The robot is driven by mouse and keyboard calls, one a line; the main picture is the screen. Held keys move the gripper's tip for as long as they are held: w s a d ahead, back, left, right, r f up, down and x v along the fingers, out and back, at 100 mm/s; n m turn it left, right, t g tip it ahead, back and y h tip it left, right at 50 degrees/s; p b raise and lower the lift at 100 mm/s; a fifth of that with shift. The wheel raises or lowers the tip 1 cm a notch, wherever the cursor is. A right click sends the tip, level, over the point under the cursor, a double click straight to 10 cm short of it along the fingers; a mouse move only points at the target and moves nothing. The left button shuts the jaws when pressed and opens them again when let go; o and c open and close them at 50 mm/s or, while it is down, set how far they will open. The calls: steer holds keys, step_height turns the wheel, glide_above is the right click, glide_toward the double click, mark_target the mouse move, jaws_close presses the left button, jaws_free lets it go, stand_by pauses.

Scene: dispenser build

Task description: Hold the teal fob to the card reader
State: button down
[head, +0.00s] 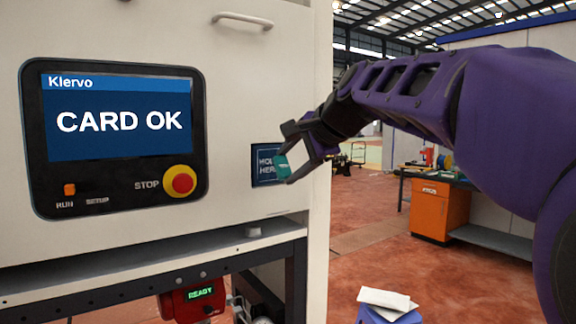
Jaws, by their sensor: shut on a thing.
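The teal fob (283,168) is between the fingertips of my gripper (288,165), which is shut on it. The fingers hide part of the reader. The Klervo screen (120,115) to the left reads "CARD OK".
Below the screen are a red stop button (180,182) on a yellow base and an orange run light (69,189). A ledge (150,252) juts out below. A red device (193,299) reads "READY". An orange cabinet (440,210) stands at right, and white packets (388,299) lie at bottom right.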

steer(key=s+d+b, duration=0.2)
steer(key=s+d, duration=0.2)
steer(key=s, duration=0.2)
steer(key=shift+s+d+r, duration=0.15)
steer(key=shift+s, duration=0.25)
